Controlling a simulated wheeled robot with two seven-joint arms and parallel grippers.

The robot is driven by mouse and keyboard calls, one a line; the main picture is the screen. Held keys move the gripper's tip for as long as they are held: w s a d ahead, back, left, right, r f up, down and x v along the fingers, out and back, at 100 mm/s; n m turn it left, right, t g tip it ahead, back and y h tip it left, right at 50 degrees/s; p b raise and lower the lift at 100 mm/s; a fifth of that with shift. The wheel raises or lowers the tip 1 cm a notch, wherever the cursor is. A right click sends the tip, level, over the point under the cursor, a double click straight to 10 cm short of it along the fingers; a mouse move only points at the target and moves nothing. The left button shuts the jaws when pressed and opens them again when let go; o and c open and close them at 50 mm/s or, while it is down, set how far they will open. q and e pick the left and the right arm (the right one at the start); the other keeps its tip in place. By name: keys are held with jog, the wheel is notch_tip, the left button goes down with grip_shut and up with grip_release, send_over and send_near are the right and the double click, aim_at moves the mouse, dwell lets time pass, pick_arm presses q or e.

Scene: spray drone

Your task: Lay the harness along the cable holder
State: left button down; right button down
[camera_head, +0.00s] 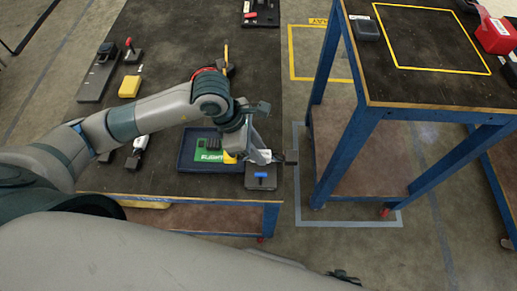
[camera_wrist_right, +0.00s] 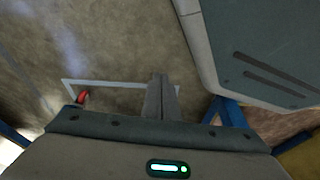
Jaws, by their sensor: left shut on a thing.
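My left gripper (camera_head: 262,156) reaches down over the right end of the dark table, at the edge of a blue tray. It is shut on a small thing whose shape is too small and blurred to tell. I cannot pick out the harness or the cable holder with certainty. The blue tray (camera_head: 184,154) holds a green board (camera_head: 208,155) marked with white letters, and a yellow piece shows beside it. A grey plate with a blue handle (camera_head: 262,175) lies just below the gripper. My right gripper (camera_wrist_right: 161,98) has its fingers together, over the floor, with nothing visible between them.
The dark table (camera_head: 180,25) also bears a yellow block (camera_head: 130,86), a red-knobbed fixture (camera_head: 129,47) and a long dark plate (camera_head: 94,80). A blue-framed table (camera_head: 357,125) stands to the right, across a floor gap. A red box (camera_head: 494,36) sits on it.

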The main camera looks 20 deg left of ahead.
pick_arm(q)
jog(key=shift+f, duration=0.25)
jog(key=shift+f+b, duration=0.1)
jog(key=shift+b, duration=0.25)
jog(key=shift+f, duration=0.1)
jog(key=c, duration=1.5)
grip_release()
pick_arm(e)
jog(key=shift+s+d+r+g, duration=0.2)
jog(key=shift+s+d+g, duration=0.1)
jog(key=shift+s+d, duration=0.3)
jog(key=shift+w, duration=0.2)
